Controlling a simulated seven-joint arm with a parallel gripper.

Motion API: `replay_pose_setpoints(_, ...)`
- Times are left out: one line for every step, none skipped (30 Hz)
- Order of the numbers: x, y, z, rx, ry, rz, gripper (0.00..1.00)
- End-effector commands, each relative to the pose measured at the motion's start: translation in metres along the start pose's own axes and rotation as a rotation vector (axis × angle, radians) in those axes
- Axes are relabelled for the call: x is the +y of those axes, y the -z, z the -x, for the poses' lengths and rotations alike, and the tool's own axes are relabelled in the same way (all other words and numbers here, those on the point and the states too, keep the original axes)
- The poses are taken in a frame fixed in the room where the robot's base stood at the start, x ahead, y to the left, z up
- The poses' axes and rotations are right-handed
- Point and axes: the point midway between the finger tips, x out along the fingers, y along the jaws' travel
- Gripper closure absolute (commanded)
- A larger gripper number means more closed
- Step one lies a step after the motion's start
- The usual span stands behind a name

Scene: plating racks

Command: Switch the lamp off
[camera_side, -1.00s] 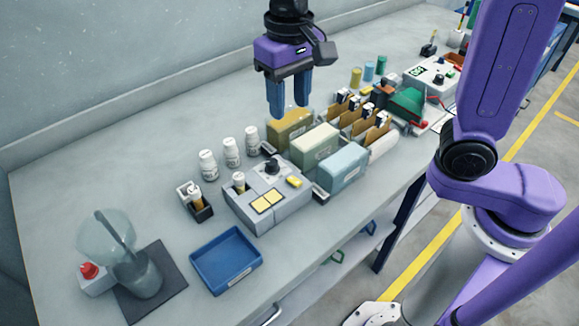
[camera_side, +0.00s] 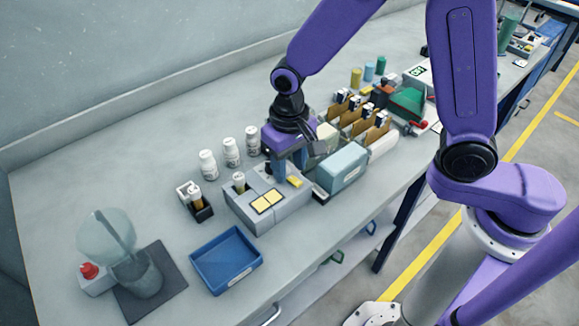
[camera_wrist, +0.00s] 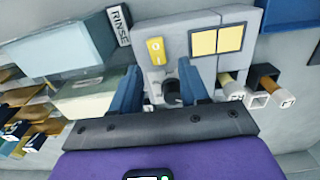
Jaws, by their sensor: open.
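A grey control box (camera_side: 245,211) stands on the bench, with two pale-yellow lit squares (camera_side: 268,201) on its top. I cannot tell for sure that these squares are the lamp. A yellow rocker switch (camera_side: 295,181) is on the box; it also shows in the wrist view (camera_wrist: 155,51). A black knob (camera_wrist: 172,92) shows between my fingers in the wrist view, and my gripper partly hides it in the side view. My gripper (camera_side: 290,170) is open, pointing down, low over the back of the box. I cannot tell whether it touches the knob.
Pale-blue (camera_side: 341,170) and cream boxes stand close to the right of the gripper. White bottles (camera_side: 231,152) stand behind left, a small vial holder (camera_side: 200,207) left, a blue tray (camera_side: 226,262) in front. A red button (camera_side: 89,270) and beaker (camera_side: 140,275) are far left.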

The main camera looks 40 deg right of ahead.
Motion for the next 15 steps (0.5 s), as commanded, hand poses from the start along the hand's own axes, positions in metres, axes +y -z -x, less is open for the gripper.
replay_pose_setpoints(0.0003,-0.0006,-0.0052,-0.003,-0.001,0.000,0.55)
replay_pose_setpoints(0.0003,-0.0006,-0.0074,-0.002,-0.001,0.000,0.55)
replay_pose_setpoints(0.0002,-0.0006,-0.0099,-0.002,-0.001,0.000,0.55)
replay_pose_setpoints(0.0003,-0.0006,-0.0113,-0.002,-0.001,0.000,0.55)
replay_pose_setpoints(0.0003,-0.0007,-0.0123,-0.002,-0.001,0.000,0.55)
replay_pose_setpoints(0.0003,-0.0007,-0.0133,-0.001,-0.001,0.000,0.55)
replay_pose_setpoints(0.0002,-0.0006,-0.0138,-0.001,0.000,0.000,0.55)
replay_pose_setpoints(0.0002,-0.0005,-0.0141,0.000,0.000,0.000,0.55)
replay_pose_setpoints(0.0002,-0.0004,-0.0143,0.000,0.000,0.000,0.55)
replay_pose_setpoints(0.0002,-0.0004,-0.0144,0.000,0.000,0.000,0.55)
replay_pose_setpoints(0.0002,-0.0004,-0.0143,0.000,0.000,0.000,0.55)
replay_pose_setpoints(0.0002,-0.0004,-0.0142,0.000,0.000,0.000,0.55)
replay_pose_setpoints(0.0002,-0.0004,-0.0142,0.000,0.000,0.000,0.55)
replay_pose_setpoints(0.0002,-0.0004,-0.0142,0.000,0.000,0.000,0.55)
replay_pose_setpoints(0.0002,-0.0003,-0.0141,0.000,0.000,0.000,0.62)
